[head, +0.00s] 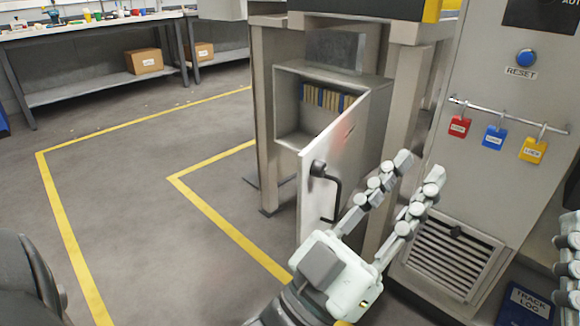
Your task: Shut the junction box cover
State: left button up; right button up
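The junction box (333,75) is a grey metal box on the frame of a machine, with a row of blue and tan parts inside. Its cover (345,140) stands open, swung out toward me from the box's right side. A black handle (331,190) is on the cover's near face, close to its free edge. My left gripper (418,168) is open and empty, its two fingers apart and pointing up and right. It is in front of the cover's lower right part; contact cannot be told. My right gripper (570,262) shows only partly at the right edge.
A grey cabinet (490,175) with a blue reset button (526,57) and hanging red, blue and yellow locks (493,137) stands at right. A dark track log binder (525,305) is below. The floor at left, with yellow lines (60,205), is clear.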

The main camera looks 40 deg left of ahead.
aim_at(320, 202)
jog(key=i+l+u, duration=0.1)
jog(key=u, duration=1.55)
jog(key=i+l, duration=0.1)
jog(key=l, duration=1.55)
jog(key=k+j+u, duration=0.15)
jog(key=u, duration=0.3)
